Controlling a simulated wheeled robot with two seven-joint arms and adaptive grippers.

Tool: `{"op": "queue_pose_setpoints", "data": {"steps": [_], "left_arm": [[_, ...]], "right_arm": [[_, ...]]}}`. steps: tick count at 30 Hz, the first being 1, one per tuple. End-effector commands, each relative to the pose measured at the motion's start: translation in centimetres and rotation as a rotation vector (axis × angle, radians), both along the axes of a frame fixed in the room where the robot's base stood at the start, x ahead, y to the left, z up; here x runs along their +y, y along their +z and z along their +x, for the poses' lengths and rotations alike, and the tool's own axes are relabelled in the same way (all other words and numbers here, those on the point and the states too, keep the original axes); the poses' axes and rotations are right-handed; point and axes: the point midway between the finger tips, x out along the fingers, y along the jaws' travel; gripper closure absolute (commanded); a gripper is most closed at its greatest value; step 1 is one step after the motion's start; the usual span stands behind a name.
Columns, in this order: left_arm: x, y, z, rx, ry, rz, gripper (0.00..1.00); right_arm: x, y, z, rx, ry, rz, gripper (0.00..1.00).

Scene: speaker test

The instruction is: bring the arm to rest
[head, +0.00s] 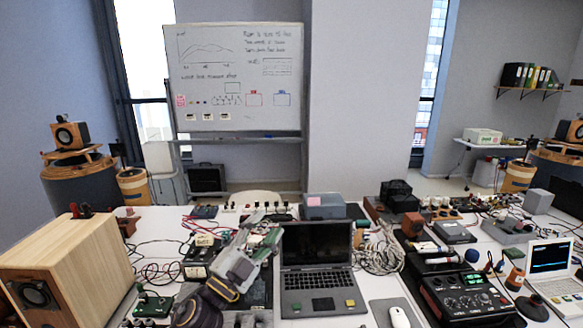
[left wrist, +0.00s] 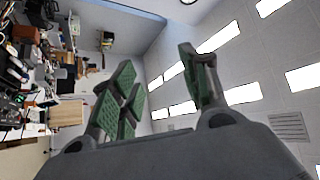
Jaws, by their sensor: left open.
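My left arm (head: 197,308) comes in at the bottom of the head view, left of centre. My left gripper (head: 262,240) is raised over the table, just left of the laptop, and hides part of the things behind it. In the left wrist view its two green-padded fingers (left wrist: 157,78) stand apart with nothing between them. That view is turned on its side, with ceiling lights filling the right part. My right gripper is in neither view.
A wooden speaker (head: 68,270) stands at the left of the table. An open laptop (head: 318,281), a white mouse (head: 399,317) and a black mixer (head: 465,295) lie to the right. Cables (head: 375,252) and small devices crowd the white table. A whiteboard (head: 235,75) stands behind.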

Motion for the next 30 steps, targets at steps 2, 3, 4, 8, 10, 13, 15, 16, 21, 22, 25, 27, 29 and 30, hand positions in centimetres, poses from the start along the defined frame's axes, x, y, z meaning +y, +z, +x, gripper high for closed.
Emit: {"op": "queue_pose_setpoints", "data": {"steps": [2, 3, 4, 8, 10, 13, 15, 16, 21, 22, 25, 27, 29, 30], "left_arm": [[1.5, -0.9, 0.4, 0.064, 0.057, -0.052, 0.54], [2.3, -1.5, 0.6, 0.098, 0.085, -0.078, 0.54], [2.8, -1.9, 0.8, 0.122, 0.107, -0.096, 0.54], [5.3, -4.2, 1.2, 0.239, 0.2, -0.168, 0.54], [6.6, -5.6, 1.2, 0.306, 0.247, -0.203, 0.54], [8.4, -7.9, 1.0, 0.404, 0.314, -0.248, 0.54], [9.5, -9.6, 0.7, 0.477, 0.359, -0.276, 0.54], [10.0, -10.4, 0.5, 0.509, 0.378, -0.287, 0.54], [12.4, -14.9, -1.1, 0.694, 0.478, -0.34, 0.54], [12.8, -15.7, -1.4, 0.727, 0.495, -0.348, 0.54], [13.8, -18.5, -2.9, 0.843, 0.546, -0.371, 0.54], [14.4, -20.4, -4.2, 0.924, 0.581, -0.383, 0.54], [14.9, -22.0, -5.4, 0.996, 0.609, -0.392, 0.54], [15.1, -23.1, -6.2, 1.045, 0.625, -0.396, 0.54]], "right_arm": [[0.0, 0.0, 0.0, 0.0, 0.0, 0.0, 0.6], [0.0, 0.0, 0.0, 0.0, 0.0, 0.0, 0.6], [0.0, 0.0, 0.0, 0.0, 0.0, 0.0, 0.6], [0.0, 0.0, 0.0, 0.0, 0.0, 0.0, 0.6], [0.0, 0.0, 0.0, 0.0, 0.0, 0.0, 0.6], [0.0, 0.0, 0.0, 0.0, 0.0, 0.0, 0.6], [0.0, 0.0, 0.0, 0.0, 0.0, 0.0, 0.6], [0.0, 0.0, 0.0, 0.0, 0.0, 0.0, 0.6], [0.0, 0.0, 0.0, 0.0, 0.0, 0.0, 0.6], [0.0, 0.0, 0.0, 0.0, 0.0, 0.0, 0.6], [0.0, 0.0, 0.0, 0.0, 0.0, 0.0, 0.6], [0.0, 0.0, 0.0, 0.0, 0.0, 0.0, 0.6], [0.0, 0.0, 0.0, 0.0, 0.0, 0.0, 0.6], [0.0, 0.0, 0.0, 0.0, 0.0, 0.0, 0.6]]}}
